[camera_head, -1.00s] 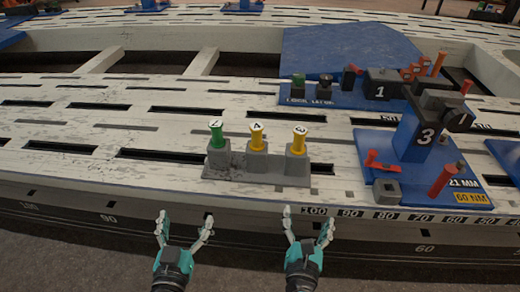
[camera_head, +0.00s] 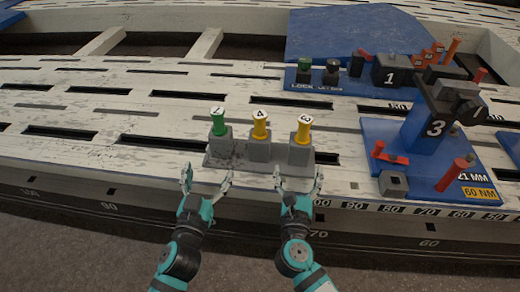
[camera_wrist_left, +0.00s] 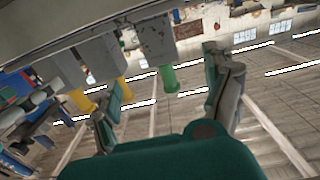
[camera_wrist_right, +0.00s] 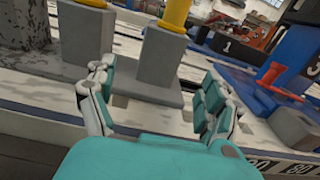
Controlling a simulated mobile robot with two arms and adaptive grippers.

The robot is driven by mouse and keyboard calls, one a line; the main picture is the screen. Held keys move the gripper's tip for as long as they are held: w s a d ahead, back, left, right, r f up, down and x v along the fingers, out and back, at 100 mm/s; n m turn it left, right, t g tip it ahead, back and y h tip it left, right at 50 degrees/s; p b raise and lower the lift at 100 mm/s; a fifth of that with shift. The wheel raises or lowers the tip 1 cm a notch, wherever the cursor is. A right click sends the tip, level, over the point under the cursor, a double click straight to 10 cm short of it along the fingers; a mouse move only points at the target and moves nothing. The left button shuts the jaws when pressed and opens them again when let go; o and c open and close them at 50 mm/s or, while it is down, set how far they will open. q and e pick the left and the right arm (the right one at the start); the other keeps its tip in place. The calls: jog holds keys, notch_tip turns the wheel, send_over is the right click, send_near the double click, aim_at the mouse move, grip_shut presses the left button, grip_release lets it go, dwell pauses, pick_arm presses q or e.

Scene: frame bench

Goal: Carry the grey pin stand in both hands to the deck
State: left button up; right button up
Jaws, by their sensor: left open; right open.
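The grey pin stand (camera_head: 259,151) stands upright on the slotted white bench near its front edge. Its three grey posts hold a green pin (camera_head: 218,122) at left and two yellow pins, one in the middle (camera_head: 260,125) and one at right (camera_head: 303,130). My left gripper (camera_head: 207,178) is open and empty at the stand's front left end. In the left wrist view the green pin (camera_wrist_left: 168,78) shows between the fingers. My right gripper (camera_head: 298,180) is open at the front right end, with a grey post (camera_wrist_right: 160,62) ahead of its fingers. I cannot tell whether either gripper touches the stand.
A blue fixture plate (camera_head: 368,150) with a black clamp marked 3 stands to the right of the stand. Another blue plate (camera_head: 300,98) with small parts lies behind it. A flat blue panel (camera_head: 350,35) is at the back. The slotted bench to the left is clear.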

aim_at(218, 144)
pick_arm(q)
jog(key=x, duration=1.1)
pick_arm(e)
jog(key=x, duration=1.1)
pick_arm(q)
grip_shut()
pick_arm(e)
grip_shut()
pick_arm(q)
jog(key=shift+r, duration=0.4)
pick_arm(e)
jog(key=shift+w+r, duration=0.1)
jog(key=shift+r, duration=0.25)
